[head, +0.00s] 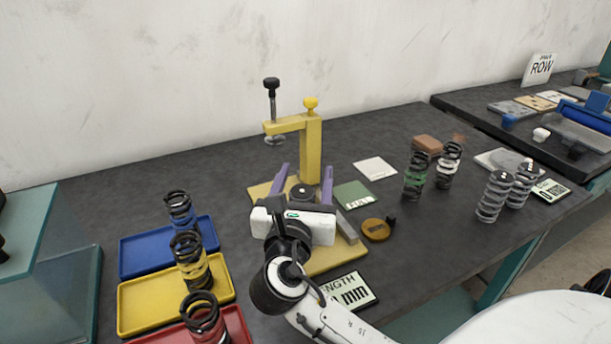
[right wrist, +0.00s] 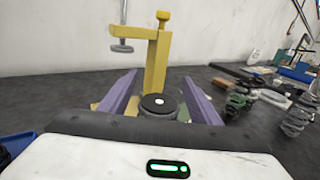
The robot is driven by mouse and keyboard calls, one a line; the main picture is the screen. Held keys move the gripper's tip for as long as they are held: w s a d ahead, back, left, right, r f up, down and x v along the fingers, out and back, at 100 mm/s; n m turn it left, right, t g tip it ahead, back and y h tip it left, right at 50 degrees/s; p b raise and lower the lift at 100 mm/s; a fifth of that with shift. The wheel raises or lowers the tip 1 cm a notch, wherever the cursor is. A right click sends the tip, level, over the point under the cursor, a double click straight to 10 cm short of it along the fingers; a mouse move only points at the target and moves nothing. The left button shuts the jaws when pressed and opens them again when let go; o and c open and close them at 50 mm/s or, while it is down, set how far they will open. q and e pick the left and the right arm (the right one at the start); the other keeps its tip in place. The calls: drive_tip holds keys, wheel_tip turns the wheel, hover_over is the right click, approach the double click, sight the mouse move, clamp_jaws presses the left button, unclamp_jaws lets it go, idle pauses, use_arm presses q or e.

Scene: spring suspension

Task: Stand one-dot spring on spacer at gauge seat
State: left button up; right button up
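A yellow gauge stand (head: 311,150) rises from a pale yellow base plate (head: 329,262), with a black-knobbed screw (head: 272,100) and grey foot (head: 275,141) on its arm. My right gripper (head: 307,172) is low over the base plate, its purple fingers open and apart. A round black piece with one white dot (right wrist: 158,103) shows between the fingers in the right wrist view, on something grey, with gaps at both sides. It also shows in the head view (head: 300,191). The gripper body hides its lower part, so I cannot tell whether it is spring or spacer.
Blue (head: 140,255), yellow (head: 140,305) and red (head: 238,325) trays hold coil springs at left. A green-banded spring (head: 414,177), a white-banded spring (head: 449,165) and grey springs (head: 494,196) stand at right. A brass disc (head: 376,230) lies beside the plate.

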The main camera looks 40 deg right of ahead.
sight(299, 198)
drive_tip(key=shift+r, duration=0.15)
drive_tip(key=v, duration=0.5)
drive_tip(key=r+v, duration=0.1)
drive_tip(key=v, duration=0.1)
drive_tip(key=shift+s+a, duration=0.15)
drive_tip(key=shift+a, duration=0.1)
idle(1.1)
